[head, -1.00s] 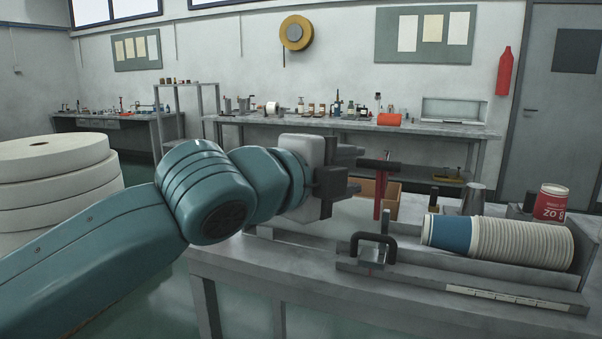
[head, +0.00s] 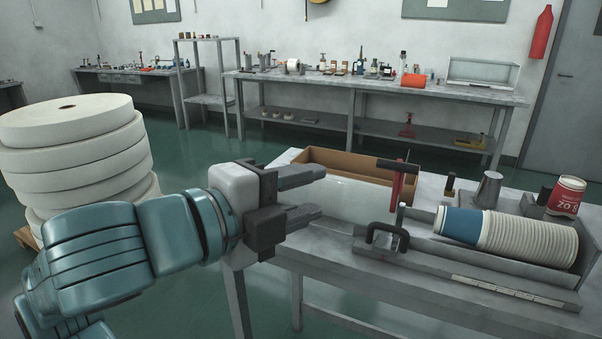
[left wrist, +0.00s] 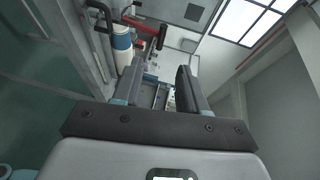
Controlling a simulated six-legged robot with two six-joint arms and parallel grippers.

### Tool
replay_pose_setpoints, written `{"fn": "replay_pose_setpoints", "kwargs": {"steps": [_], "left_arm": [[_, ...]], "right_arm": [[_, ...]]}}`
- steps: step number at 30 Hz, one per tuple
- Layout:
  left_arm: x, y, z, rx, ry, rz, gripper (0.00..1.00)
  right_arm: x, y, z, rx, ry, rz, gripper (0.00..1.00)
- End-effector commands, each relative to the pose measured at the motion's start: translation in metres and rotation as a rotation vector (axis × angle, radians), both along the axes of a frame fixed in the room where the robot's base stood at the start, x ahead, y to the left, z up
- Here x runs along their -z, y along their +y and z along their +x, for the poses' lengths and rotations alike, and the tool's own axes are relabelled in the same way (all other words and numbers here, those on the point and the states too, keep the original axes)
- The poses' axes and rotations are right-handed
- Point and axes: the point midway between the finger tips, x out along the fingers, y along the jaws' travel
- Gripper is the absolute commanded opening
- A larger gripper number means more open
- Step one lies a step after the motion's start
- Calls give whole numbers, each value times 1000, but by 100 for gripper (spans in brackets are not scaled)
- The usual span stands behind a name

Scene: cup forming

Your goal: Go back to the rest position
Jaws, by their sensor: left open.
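My left gripper (head: 312,192) is open and empty in the head view. It is in the air at the left end of the workbench (head: 345,292), apart from everything on it. In the left wrist view its two fingers (left wrist: 162,90) stand apart with nothing between them. My right gripper is not in view.
A row of stacked paper cups (head: 525,240) with a blue cup (head: 459,224) at its left end lies in a tray. A black-handled clamp (head: 388,238), a red-handled tool (head: 397,183), a cardboard box (head: 345,162) and a red cup (head: 566,195) are near. Paper rolls (head: 75,150) stand left.

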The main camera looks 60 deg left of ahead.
Motion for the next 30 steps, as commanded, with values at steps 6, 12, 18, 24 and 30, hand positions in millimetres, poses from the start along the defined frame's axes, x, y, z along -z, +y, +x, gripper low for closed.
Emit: {"fn": "replay_pose_setpoints", "kwargs": {"steps": [6, 12, 18, 24, 30], "left_arm": [[0, 0, -1, -1, -2, -1, 42], [0, 0, -1, -1, -2, -1, 42], [0, 0, -1, -1, -2, -1, 42], [0, -33, 13, 38, 51, 37, 42], [65, -149, 74, 187, 367, 43, 42]], "right_arm": [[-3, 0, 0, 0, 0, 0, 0], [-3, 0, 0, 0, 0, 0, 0], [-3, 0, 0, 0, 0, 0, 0], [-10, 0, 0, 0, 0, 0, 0], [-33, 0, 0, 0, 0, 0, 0]]}}
